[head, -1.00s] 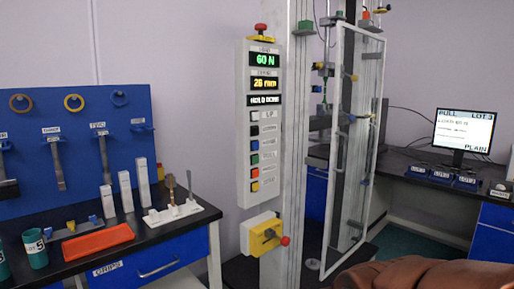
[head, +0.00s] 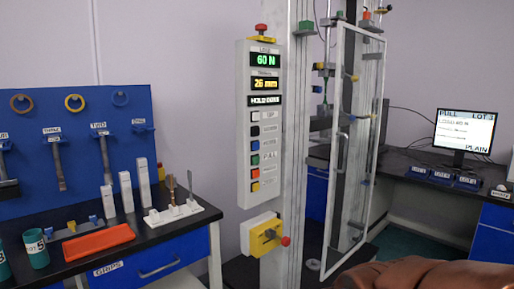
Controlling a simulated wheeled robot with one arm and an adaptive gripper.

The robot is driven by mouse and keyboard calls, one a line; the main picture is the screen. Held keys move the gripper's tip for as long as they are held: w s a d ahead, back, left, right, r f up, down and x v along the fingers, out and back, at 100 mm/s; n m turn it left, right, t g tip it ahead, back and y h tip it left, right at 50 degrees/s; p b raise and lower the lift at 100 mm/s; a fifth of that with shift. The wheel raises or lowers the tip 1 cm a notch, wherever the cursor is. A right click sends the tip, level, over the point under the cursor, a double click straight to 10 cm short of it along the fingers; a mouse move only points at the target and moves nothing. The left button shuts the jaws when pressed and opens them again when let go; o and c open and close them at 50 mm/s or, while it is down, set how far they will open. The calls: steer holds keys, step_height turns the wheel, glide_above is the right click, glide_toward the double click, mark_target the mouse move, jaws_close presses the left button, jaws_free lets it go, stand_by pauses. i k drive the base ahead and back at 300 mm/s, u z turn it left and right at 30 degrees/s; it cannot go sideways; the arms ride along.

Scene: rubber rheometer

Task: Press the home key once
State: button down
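The control panel (head: 260,125) is a tall pale box fixed to the left of the machine column in the head view. It has a vertical row of coloured keys with small labels. The home key (head: 254,145) appears to be the blue one, third from the top, under the white and black keys; its label is blurred. The displays above read 60 N (head: 265,60), 26 mm (head: 265,84) and what looks like HOLD DONE (head: 265,100). Nothing touches the keys. My gripper is not in view; only a brown rounded part, seemingly of my arm, shows at the lower right.
A framed clear door (head: 345,135) stands right of the column. A yellow box with a red knob (head: 264,235) sits below the panel, and a red button (head: 262,29) tops it. A bench with an orange tray (head: 98,241) stands left. The space before the panel looks clear.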

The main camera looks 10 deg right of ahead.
mark_target(256, 146)
steer(key=u, duration=0.05)
steer(key=k, duration=0.5)
steer(key=u, duration=1.6)
steer(key=i, duration=1.15)
steer(key=z, duration=1.2)
